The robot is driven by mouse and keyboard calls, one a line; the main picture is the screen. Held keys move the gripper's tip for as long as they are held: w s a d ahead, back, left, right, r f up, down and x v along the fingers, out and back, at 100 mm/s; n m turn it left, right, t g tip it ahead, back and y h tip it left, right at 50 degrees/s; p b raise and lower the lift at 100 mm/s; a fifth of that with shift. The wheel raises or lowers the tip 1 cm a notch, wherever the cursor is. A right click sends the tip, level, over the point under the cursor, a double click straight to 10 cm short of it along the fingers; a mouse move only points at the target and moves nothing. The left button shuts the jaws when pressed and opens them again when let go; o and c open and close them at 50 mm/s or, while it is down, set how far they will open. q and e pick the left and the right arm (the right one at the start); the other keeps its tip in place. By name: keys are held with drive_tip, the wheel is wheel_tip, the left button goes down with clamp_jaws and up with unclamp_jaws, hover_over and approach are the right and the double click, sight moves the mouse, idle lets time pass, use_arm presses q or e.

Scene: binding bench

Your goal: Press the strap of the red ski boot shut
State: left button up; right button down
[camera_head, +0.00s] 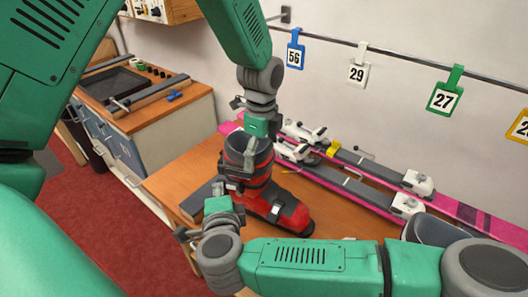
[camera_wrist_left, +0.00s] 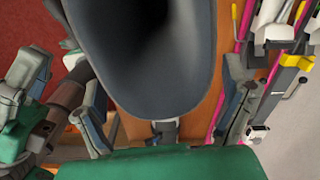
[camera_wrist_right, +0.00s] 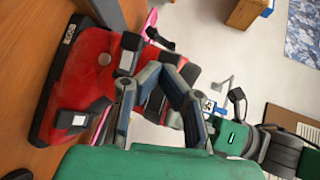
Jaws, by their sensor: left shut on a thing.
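The red ski boot (camera_head: 287,208) stands on the wooden table with its toe to the lower right and a dark grey cuff. Its open cuff (camera_wrist_left: 155,50) fills the middle of the left wrist view. My left gripper (camera_head: 250,148) comes from above and is shut on the boot's cuff, one finger on each side. My right gripper (camera_head: 226,190) is beside the boot's shaft; in the right wrist view its fingertips (camera_wrist_right: 166,66) meet close to the boot's side. Dark buckles (camera_wrist_right: 129,55) cross the red shell (camera_wrist_right: 85,75). I cannot tell which piece is the strap or whether it is shut.
Pink skis (camera_head: 345,178) with white bindings lie behind the boot. Numbered tags (camera_head: 358,73) hang on a wall rail. A workbench (camera_head: 150,105) stands at the back left.

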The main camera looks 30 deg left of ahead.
drive_tip(key=shift+s+a+f, duration=0.15)
drive_tip(key=shift+s+a, duration=0.05)
drive_tip(key=shift+s, duration=0.65)
drive_tip(key=w+d+v, duration=0.1)
drive_tip(key=v, duration=0.7)
